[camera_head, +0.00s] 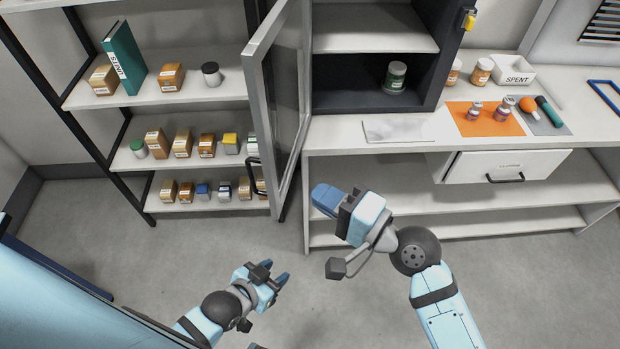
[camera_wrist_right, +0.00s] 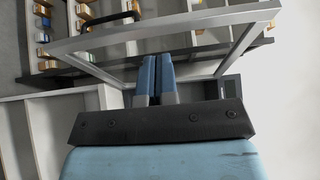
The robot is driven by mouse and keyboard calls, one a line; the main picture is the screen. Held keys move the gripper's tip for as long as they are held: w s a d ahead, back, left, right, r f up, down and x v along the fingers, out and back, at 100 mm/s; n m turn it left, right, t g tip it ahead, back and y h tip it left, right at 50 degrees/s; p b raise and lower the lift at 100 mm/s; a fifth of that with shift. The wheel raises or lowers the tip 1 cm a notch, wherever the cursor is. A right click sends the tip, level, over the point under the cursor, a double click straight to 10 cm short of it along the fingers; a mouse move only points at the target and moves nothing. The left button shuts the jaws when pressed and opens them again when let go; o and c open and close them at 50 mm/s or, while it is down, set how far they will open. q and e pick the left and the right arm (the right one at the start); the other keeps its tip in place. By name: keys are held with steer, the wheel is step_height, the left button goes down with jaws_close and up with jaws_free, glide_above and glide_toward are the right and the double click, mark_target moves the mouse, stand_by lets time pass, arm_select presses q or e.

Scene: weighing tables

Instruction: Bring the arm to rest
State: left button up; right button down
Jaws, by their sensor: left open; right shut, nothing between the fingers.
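My right gripper (camera_head: 326,199) is in the middle of the head view, in front of the weighing table's left end and near the open cabinet door. It is shut and empty; its two blue fingers (camera_wrist_right: 155,80) lie side by side in the right wrist view. My left gripper (camera_head: 281,283) is lower and further left in the head view, over the bare floor. Its fingers are apart with nothing between them. Both grippers are clear of the shelves and the table top.
The glass cabinet door (camera_head: 284,105) stands open, its frame (camera_wrist_right: 165,38) ahead of my right fingers. A dark cabinet (camera_head: 340,105) holds a green-labelled jar (camera_head: 395,77). A drawer (camera_head: 505,168) is open under the table top. Shelves (camera_head: 180,92) with boxes stand left. The floor (camera_head: 310,300) is clear.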

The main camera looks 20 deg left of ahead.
steer(key=s+d+f+n+h, duration=0.2)
steer(key=s+d+f+h, duration=0.3)
steer(key=d, duration=0.7)
steer(key=s+d+f+n+h, duration=0.1)
steer(key=s+d+f+h, duration=0.4)
steer(key=d, duration=0.8)
steer(key=s+d+f+n+h, duration=0.2)
steer(key=s+d+f+h, duration=0.15)
steer(key=d+h, duration=0.6)
steer(key=w+a+f+t+y+p, duration=0.1)
steer(key=w+a+f+t+y, duration=0.1)
steer(key=f, duration=0.3)
steer(key=w+a+f+t+y+p, duration=0.1)
steer(key=w+a+f+t+y, duration=0.1)
steer(key=f, duration=0.4)
steer(key=w+t+y, duration=0.1)
steer(key=w+t, duration=0.1)
steer(key=shift+n+t, duration=0.3)
steer(key=shift+n, duration=0.1)
steer(key=shift+w+f, duration=0.1)
